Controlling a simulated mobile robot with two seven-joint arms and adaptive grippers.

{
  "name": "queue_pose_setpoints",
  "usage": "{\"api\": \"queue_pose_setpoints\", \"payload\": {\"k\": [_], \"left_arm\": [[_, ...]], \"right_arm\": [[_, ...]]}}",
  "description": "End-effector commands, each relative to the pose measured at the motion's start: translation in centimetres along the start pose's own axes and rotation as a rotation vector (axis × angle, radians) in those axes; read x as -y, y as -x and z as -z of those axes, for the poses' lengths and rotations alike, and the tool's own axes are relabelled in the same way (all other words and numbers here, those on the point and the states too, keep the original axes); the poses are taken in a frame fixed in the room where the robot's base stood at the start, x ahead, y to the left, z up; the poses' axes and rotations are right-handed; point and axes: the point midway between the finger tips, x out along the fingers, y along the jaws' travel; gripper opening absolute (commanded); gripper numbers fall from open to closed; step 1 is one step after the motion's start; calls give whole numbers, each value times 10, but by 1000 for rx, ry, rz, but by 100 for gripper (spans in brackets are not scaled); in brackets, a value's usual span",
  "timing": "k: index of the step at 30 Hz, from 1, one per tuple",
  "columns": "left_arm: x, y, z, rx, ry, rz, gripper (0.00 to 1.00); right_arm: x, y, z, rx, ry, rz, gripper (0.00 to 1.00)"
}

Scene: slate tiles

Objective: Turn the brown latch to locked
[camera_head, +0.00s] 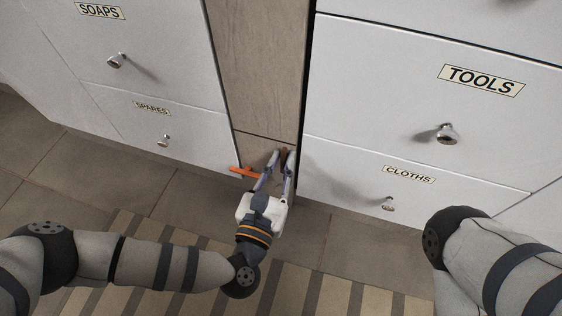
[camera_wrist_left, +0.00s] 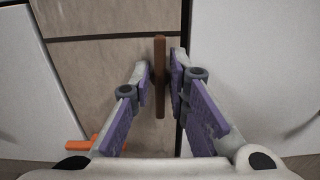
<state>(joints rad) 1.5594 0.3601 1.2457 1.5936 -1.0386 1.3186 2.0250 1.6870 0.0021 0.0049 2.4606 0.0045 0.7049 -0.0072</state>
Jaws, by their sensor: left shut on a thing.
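The brown latch (camera_wrist_left: 160,80) is a narrow bar on the wood-coloured panel between the white cabinets. It stands upright in the left wrist view, between the fingers of my left gripper (camera_wrist_left: 161,78). In the head view only a small part of the latch (camera_head: 284,154) shows between the fingertips of my left gripper (camera_head: 283,156); the rest is hidden. My left gripper is shut on the latch. My right arm comes in at the lower right, but its gripper is out of view.
An orange bar (camera_head: 243,172) sticks out low on the panel, left of my gripper. White drawers marked SOAPS, SPARES, TOOLS (camera_head: 481,80) and CLOTHS have round knobs, including the TOOLS knob (camera_head: 447,133). A striped mat (camera_head: 325,294) lies on the tiled floor.

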Motion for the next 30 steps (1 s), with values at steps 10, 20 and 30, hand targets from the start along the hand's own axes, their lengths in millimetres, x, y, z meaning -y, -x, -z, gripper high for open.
{"api": "queue_pose_setpoints", "payload": {"k": [10, 20, 30], "left_arm": [[2, -1, 0, 1, -217, -1, 0], [4, -1, 0, 1, -531, -2, 0], [6, -1, 2, 1, -855, -3, 0]], "right_arm": [[0, 1, -1, -1, 0, 0, 0], [-1, 4, -5, -4, -1, -1, 0], [-2, 8, -10, -10, -3, -1, 0]]}}
